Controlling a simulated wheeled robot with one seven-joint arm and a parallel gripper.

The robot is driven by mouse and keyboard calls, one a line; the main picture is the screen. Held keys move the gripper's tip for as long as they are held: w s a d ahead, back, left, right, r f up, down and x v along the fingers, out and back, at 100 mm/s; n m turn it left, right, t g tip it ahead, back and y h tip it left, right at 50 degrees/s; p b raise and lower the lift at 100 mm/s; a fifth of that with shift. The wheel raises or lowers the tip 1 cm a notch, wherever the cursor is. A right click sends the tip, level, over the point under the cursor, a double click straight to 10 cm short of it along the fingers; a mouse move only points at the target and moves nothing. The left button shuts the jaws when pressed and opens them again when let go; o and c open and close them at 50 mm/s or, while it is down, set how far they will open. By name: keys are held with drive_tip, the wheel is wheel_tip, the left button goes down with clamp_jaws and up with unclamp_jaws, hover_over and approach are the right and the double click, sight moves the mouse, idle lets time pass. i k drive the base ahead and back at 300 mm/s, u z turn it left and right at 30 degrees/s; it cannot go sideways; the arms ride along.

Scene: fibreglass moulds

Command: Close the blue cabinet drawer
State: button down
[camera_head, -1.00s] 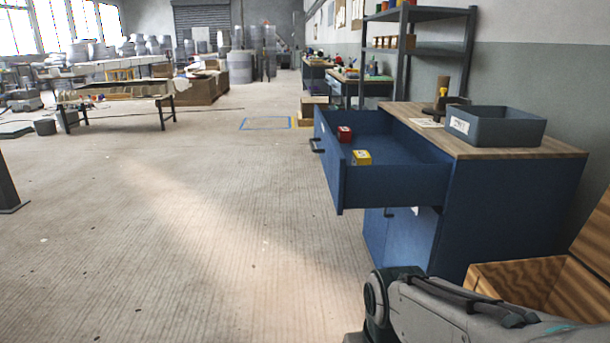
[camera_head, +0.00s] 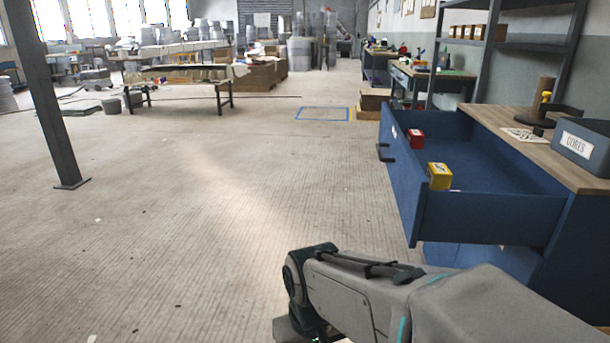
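The blue cabinet (camera_head: 585,240) stands at the right in the head view, with a wooden top. Its upper blue drawer (camera_head: 490,215) is pulled far out to the left. A dark handle (camera_head: 385,152) is on the drawer's front. Inside the drawer lie a red box (camera_head: 416,138) and a yellow box (camera_head: 439,176). My grey arm reaches in from the lower right, below and in front of the drawer, apart from the drawer front. The arm's end runs past the bottom edge, and my gripper's fingers are not visible.
On the cabinet top are a grey bin labelled CORES (camera_head: 583,148) and a dark stand (camera_head: 540,118). A grey post (camera_head: 55,120) stands at the left. A low table (camera_head: 185,78) is farther back. The floor (camera_head: 200,220) left of the drawer is clear.

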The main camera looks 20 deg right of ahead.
sight(506, 200)
drive_tip(key=z, duration=0.35)
drive_tip(key=i, duration=1.05)
drive_tip(key=z, duration=0.65)
